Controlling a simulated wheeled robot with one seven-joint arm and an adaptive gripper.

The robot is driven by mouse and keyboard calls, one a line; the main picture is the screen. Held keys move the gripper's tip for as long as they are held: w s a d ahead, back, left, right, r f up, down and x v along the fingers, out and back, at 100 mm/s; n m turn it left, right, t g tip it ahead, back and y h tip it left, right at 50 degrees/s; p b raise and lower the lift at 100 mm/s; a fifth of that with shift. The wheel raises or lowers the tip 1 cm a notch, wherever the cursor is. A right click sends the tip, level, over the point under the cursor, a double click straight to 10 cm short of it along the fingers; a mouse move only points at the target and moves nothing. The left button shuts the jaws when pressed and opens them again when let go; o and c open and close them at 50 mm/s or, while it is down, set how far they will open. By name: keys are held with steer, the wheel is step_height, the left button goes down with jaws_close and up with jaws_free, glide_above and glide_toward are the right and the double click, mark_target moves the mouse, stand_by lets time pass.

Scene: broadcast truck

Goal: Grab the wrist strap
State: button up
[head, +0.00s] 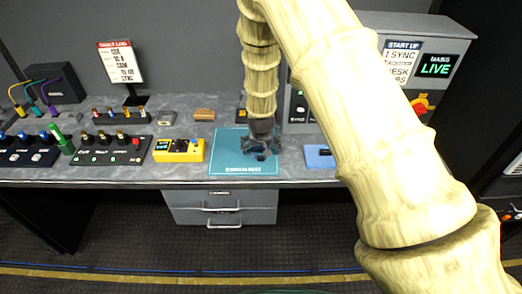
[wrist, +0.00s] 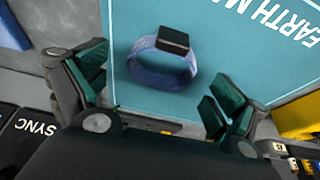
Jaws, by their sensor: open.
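The wrist strap (wrist: 163,66), a blue-purple band loop with a dark rectangular block on it, lies on the teal mat (wrist: 225,20) marked "EARTH MA...". In the head view the mat (head: 224,150) lies near the desk's front edge, and the strap is mostly hidden by my gripper (head: 262,150). In the wrist view my gripper (wrist: 158,95) is open, its two teal-padded fingers on either side of the picture. The strap shows between and beyond the fingers, and nothing is held.
A yellow box (head: 179,150) stands left of the mat, with a black control panel (head: 110,146) farther left. A blue item (head: 320,156) lies just right of the mat. A grey cabinet with a "LIVE" display (head: 437,66) stands at the back right.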

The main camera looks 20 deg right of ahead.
steer(key=shift+w+f, duration=0.15)
steer(key=shift+f, duration=0.25)
steer(key=c, duration=1)
steer(key=shift+r, duration=0.15)
